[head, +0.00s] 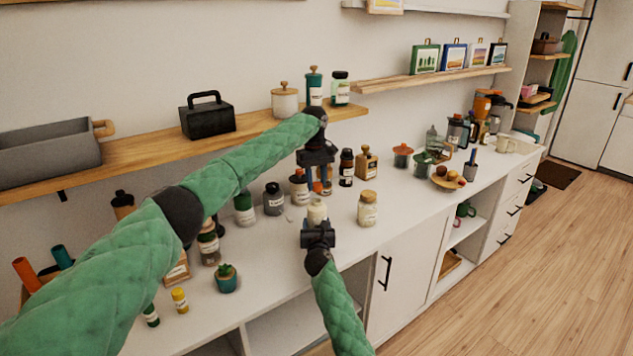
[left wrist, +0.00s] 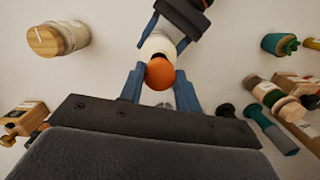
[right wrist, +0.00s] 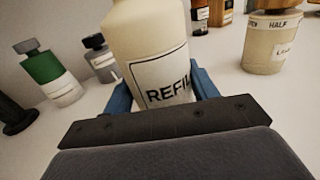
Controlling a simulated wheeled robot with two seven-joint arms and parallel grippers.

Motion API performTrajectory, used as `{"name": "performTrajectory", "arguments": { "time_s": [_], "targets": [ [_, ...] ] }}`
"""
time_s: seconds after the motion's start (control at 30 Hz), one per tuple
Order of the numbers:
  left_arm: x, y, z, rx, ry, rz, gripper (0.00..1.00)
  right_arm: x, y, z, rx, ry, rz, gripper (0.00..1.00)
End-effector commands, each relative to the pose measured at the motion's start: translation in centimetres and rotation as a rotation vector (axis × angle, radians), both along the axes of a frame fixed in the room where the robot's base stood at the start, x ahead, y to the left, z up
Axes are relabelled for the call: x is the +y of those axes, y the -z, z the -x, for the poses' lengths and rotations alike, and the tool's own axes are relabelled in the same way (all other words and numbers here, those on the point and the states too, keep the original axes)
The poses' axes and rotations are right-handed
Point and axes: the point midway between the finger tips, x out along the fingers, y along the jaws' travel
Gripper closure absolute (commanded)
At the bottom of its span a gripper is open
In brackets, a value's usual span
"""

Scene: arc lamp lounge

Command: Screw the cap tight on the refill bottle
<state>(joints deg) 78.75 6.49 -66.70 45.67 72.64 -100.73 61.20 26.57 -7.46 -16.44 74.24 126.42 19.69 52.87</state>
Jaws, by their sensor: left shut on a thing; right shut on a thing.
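The refill bottle is a cream bottle (head: 317,209) with a label reading "REFIL", clear in the right wrist view (right wrist: 150,50). My right gripper (head: 318,224) is shut on its body and holds it upright at the counter. My left gripper (head: 320,188) comes from above and is shut on the orange cap (left wrist: 159,73), directly over the bottle's top. In the left wrist view the cap overlaps the bottle (left wrist: 157,44). I cannot tell whether the cap touches the neck, which is out of frame in the right wrist view.
A jar with a wooden lid (head: 367,209) stands right of the bottle. A grey bottle (head: 273,199) and a green-and-white bottle (head: 244,209) stand to the left. A dark bottle (head: 346,168) is behind. A wooden shelf (head: 150,149) runs above; the counter's front edge is close.

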Motion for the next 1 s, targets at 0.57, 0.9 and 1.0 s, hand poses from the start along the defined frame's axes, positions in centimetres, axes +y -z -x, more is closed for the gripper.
{"name": "performTrajectory", "arguments": {
  "time_s": [0.57, 0.9, 1.0],
  "targets": [
    [0.0, 1.0, 0.0, -0.001, -0.001, -0.001, 0.88, 0.0, 0.0, 0.0, 0.0, 0.0, 0.0, 0.82],
    [0.0, 2.3, 0.0, 0.0, -0.002, 0.0, 0.88, 0.0, 0.0, 0.0, 0.0, 0.0, 0.0, 0.82],
    [0.0, 2.7, 0.0, 0.0, -0.002, 0.001, 0.88, 0.0, 0.0, 0.0, 0.0, 0.0, 0.0, 0.82]
  ]
}}
